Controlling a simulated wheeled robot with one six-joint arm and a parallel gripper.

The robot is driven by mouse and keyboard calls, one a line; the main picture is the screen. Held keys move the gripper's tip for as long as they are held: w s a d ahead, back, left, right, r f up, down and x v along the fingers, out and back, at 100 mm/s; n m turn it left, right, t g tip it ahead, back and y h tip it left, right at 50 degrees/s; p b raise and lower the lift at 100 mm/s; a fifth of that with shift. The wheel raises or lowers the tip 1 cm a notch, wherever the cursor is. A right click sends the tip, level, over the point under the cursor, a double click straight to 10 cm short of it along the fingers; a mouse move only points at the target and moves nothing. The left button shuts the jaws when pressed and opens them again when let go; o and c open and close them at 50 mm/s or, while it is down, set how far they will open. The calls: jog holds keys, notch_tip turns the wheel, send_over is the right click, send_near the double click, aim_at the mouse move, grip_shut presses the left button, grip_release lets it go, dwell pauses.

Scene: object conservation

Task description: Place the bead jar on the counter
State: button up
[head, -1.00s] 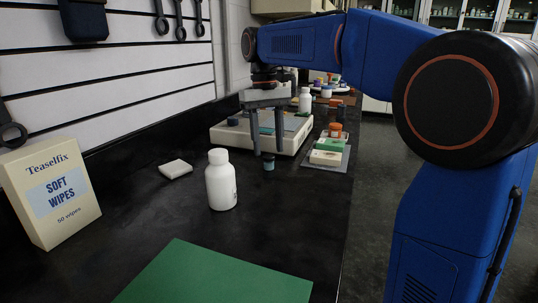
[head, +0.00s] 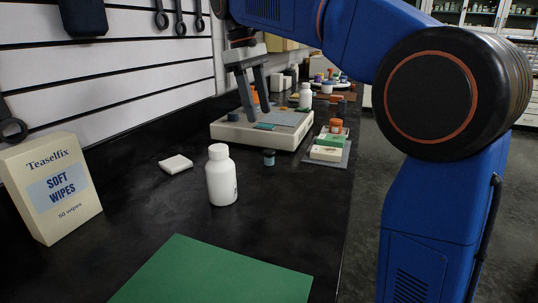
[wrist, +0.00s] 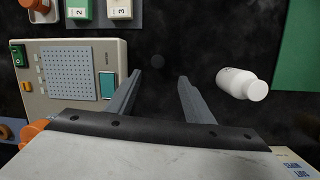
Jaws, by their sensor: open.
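My gripper (head: 258,118) is open and empty, raised above the counter, and appears above and left of the jar in the head view. Its two fingers (wrist: 170,76) are spread apart in the wrist view, with nothing between them.
A white bottle (head: 221,176) stands left of the jar, near a small white pad (head: 175,164). A wipes box (head: 50,188) and green mat (head: 210,275) lie nearer. The pale device (head: 290,137) and a grey tray (head: 340,160) with blocks are behind. Counter around the jar is clear.

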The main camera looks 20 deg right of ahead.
jog(key=a+r+n+t+h, duration=0.1)
jog(key=a+r+n, duration=0.1)
jog(key=n, duration=0.4)
jog(key=n+h, duration=0.1)
jog(key=n, duration=0.3)
send_near(269, 151)
jog(key=shift+t, duration=0.3)
jog(key=x, duration=0.5)
jog(key=shift+s+a+f, duration=0.1)
jog(key=shift+x, duration=2.6)
jog(key=shift+s, duration=0.1)
grip_shut()
